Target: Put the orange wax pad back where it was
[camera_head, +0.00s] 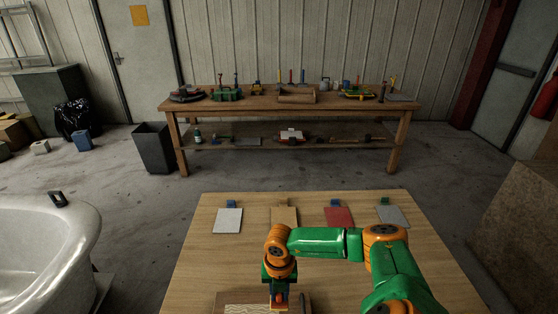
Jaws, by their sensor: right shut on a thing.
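My right gripper (279,292) points down at the bottom middle of the head view, over a wooden board. It is shut on a small orange block, seemingly the orange wax pad (280,298), mostly hidden by the gripper. Four flat plates lie in a row on the near table: white (228,221), tan (285,216), red (339,218) and grey (392,216). Small blue blocks (231,203) (335,203) stand behind the white and red plates, and a green one (384,201) behind the grey. No coloured block shows clearly at the tan plate. My left gripper is out of view.
The wooden board (245,306) lies at the near table's (196,272) front edge. A white tub-like mould (45,245) stands at left. A workbench (232,102) with tools and a dark bin (154,147) are farther back. The table's left side is clear.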

